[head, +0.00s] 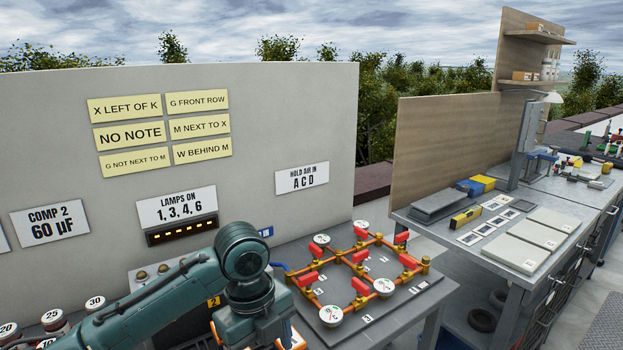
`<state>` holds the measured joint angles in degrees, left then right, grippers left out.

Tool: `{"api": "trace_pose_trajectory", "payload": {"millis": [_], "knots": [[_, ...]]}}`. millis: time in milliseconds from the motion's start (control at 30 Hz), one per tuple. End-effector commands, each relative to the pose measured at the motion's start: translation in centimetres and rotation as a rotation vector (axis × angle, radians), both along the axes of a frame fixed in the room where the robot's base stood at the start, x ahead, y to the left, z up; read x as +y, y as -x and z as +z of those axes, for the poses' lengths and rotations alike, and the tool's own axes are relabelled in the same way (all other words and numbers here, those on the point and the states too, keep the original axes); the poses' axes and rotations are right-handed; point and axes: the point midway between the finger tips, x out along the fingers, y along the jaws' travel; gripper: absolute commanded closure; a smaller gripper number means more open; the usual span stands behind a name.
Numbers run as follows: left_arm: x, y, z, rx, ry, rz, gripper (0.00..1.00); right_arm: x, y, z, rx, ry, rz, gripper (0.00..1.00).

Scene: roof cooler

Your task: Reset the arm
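My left arm (170,295), dark teal, reaches in from the lower left in the head view. It bends at a round joint (241,250) and goes down out of the bottom edge. Its gripper is not in view, so I cannot see whether it holds anything. My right arm and gripper are not in view. The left arm covers part of the bench and the panel below the lamp strip.
Right of the arm, a grey board (392,307) carries orange pipes with red handles and round gauges (330,315). A grey wall (300,110) with notes stands behind. Numbered cylinders (53,320) stand at lower left. A cluttered workbench (505,263) is at right.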

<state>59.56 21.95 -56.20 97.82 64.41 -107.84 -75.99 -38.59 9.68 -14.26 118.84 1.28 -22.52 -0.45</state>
Motion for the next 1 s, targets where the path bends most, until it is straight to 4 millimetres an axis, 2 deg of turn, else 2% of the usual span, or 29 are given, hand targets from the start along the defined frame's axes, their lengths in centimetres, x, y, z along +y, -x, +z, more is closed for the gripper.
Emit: {"api": "trace_pose_trajectory", "payload": {"millis": [33,167,300,467,567,667,800,1000], "knots": [[-0.7,0.9,-1.2,0.006,0.029,0.036,0.35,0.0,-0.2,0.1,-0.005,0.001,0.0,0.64],[-2.0,2.7,-3.6,0.011,0.109,0.177,0.35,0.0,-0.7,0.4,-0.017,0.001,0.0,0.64],[-3.1,5.2,-6.3,0.031,0.22,0.409,0.35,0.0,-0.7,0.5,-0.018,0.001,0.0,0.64],[-2.8,8.0,-8.9,0.068,0.337,0.762,0.35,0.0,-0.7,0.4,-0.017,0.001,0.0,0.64],[-1.6,9.8,-10.4,0.091,0.387,1.009,0.35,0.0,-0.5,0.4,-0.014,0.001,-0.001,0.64],[0.5,11.7,-11.9,0.107,0.415,1.271,0.35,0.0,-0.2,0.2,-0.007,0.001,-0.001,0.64],[4.3,14.6,-13.6,0.098,0.418,1.617,0.35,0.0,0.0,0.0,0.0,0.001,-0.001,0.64],[9.6,18.7,-14.9,0.038,0.376,1.989,0.35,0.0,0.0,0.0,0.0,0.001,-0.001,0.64]]}}
